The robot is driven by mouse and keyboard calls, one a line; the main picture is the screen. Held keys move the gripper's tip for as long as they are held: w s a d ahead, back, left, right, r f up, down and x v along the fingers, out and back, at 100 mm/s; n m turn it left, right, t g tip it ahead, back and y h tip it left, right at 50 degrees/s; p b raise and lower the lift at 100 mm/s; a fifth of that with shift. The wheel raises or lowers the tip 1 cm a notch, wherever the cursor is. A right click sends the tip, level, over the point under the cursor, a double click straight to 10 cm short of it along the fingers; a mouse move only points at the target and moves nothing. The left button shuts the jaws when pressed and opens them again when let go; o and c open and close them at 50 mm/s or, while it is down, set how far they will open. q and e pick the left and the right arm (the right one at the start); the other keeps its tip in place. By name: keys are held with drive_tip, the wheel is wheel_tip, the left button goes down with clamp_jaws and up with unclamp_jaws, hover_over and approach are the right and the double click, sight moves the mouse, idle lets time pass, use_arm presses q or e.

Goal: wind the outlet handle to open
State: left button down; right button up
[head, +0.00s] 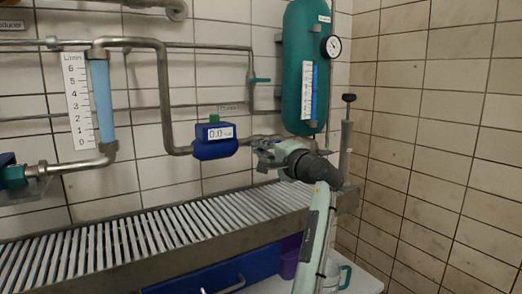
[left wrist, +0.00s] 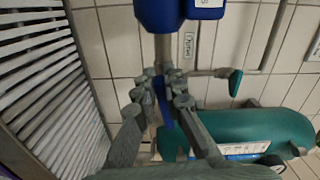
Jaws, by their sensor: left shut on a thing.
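My left gripper (head: 265,153) is at the pipe between the blue meter and the green tank, just left of the tank's lower end. In the left wrist view, its fingers (left wrist: 162,96) are closed around a narrow blue handle (left wrist: 165,114), which I take to be the outlet handle. The fingers cover most of the handle, so its exact angle is hard to tell. In the head view the gripper hides it. The pipe (left wrist: 162,50) runs from the fingers to the blue meter. My right gripper is not in view.
The blue meter (head: 214,141) reading 0.0 is left of the gripper. The green tank (head: 303,70) with a gauge (head: 332,46) is close above. A teal lever (head: 260,80) is on a higher pipe. A slatted metal grate (head: 130,237) lies below; tiled walls stand behind and right.

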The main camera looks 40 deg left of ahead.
use_arm(q)
drive_tip(key=c, duration=1.6)
unclamp_jaws()
drive_tip(key=shift+d, duration=0.1)
drive_tip(key=v, duration=1.2)
